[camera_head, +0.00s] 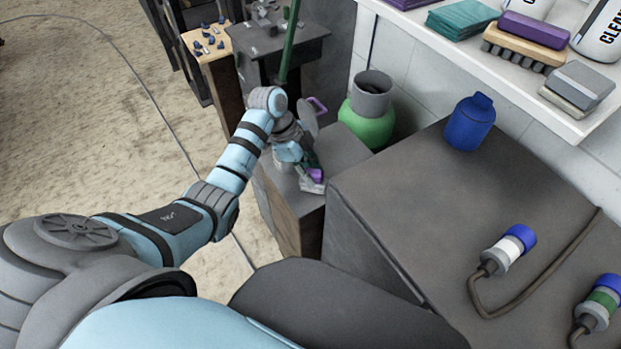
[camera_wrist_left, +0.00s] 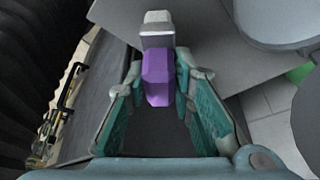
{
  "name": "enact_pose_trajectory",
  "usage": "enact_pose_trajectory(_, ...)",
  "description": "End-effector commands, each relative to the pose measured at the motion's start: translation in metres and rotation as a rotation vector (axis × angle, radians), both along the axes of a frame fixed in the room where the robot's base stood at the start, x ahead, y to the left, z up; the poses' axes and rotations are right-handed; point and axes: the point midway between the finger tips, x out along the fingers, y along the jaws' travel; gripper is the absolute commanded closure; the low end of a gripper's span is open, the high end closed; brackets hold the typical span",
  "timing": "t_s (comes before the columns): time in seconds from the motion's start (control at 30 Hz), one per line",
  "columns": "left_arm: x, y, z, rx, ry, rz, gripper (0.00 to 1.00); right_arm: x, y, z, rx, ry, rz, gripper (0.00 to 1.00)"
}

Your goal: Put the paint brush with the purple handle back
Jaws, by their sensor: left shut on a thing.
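The paint brush with the purple handle (camera_head: 317,175) is in my left gripper (camera_head: 305,170), over the small grey-topped cabinet in the head view. In the left wrist view, the purple handle (camera_wrist_left: 157,80) is between the teal fingers of the left gripper (camera_wrist_left: 163,76), which are shut on it. The brush's pale head end points away from the gripper, over a grey surface. Whether the brush touches that surface I cannot tell. My right gripper is in neither view.
A green pot (camera_head: 369,125) with a grey cylinder stands behind the gripper. A purple-pink loop (camera_head: 318,106) is beside my wrist. A grey counter (camera_head: 410,215) at right holds a blue bottle (camera_head: 470,121). A white shelf (camera_head: 480,63) is above.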

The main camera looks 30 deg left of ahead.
Motion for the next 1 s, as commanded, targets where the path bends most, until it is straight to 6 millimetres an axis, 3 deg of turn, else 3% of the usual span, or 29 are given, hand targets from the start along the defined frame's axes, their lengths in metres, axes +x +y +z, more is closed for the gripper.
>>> enact_pose_trajectory(0.07,-0.001,0.0,-0.015,0.0,0.001,0.0,1.0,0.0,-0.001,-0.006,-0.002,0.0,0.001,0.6)
enact_pose_trajectory(0.33,0.0,0.0,-0.015,0.0,-0.001,-0.001,1.0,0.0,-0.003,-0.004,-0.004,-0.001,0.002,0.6)
enact_pose_trajectory(0.37,0.0,0.0,-0.015,0.0,-0.001,-0.001,0.73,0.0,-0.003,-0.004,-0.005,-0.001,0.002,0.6)
enact_pose_trajectory(0.47,0.0,0.0,-0.015,0.0,-0.001,-0.001,0.58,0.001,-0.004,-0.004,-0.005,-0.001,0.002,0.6)
enact_pose_trajectory(0.8,0.0,0.001,-0.011,0.001,-0.001,-0.001,0.58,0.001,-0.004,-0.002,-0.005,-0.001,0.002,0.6)
enact_pose_trajectory(1.0,-0.003,0.018,0.03,0.003,-0.004,0.001,0.58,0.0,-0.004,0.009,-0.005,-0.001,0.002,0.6)
